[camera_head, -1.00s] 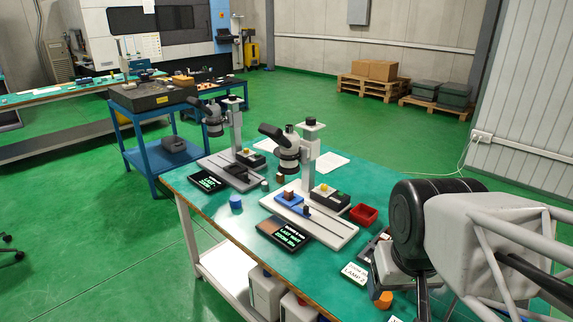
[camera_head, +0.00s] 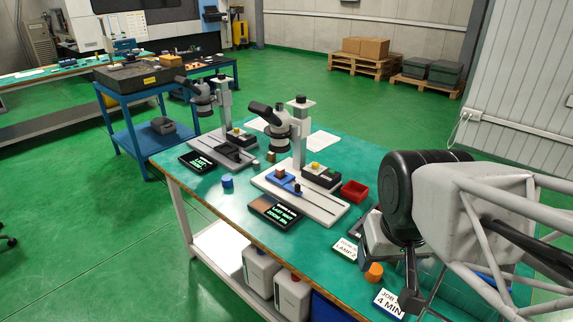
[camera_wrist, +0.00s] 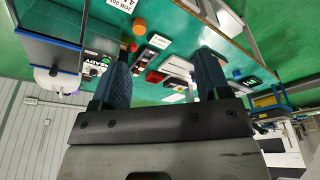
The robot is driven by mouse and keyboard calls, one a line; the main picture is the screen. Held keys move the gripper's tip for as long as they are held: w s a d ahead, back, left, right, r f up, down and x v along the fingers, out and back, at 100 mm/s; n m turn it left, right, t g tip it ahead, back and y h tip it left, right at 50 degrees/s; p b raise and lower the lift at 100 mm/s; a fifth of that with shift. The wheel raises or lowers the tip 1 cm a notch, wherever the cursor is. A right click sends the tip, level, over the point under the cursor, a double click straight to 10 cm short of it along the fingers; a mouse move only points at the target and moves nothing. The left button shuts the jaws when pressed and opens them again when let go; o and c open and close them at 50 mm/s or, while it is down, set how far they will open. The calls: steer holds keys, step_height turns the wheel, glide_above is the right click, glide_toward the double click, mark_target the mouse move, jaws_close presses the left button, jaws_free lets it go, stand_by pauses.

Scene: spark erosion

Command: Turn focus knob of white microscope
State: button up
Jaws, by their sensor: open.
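The nearer microscope, with a white column and base (camera_head: 325,211), stands on the green table in the head view. Whether this is the focus knob I cannot tell. A second, greyer microscope (camera_head: 205,98) stands behind it to the left. My gripper (camera_head: 410,298) is at the front right of the table, well apart from both microscopes. In the wrist view its two fingers (camera_wrist: 164,80) are spread with nothing held between them.
A red bin (camera_head: 354,191) stands right of the nearer microscope. A dark display (camera_head: 275,211) lies in front of it, and a blue cylinder (camera_head: 227,182) to its left. An orange piece (camera_head: 374,272) and white cards (camera_head: 389,303) lie near my gripper. The table's front edge is close.

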steer(key=w+a+r+m, duration=0.15)
steer(key=w+r, duration=0.45)
steer(key=w, duration=0.7)
steer(key=w+r+m+g, duration=0.15)
steer(key=w+r, duration=0.35)
steer(key=w, duration=0.8)
steer(key=w+r+m, duration=0.2)
steer(key=w+r, duration=0.4)
steer(key=w, duration=0.8)
steer(key=m+g, duration=0.1)
steer(key=m, duration=0.4)
glide_toward(301, 96)
steer(key=shift+s+f, duration=0.55)
steer(key=shift+s, duration=0.05)
steer(key=shift+w+f+m, duration=0.3)
steer(key=shift+w+f, duration=0.05)
steer(key=shift+w, duration=0.3)
steer(key=shift+f, duration=0.1)
steer(key=shift+f, duration=3.85)
steer(key=shift+c, duration=0.5)
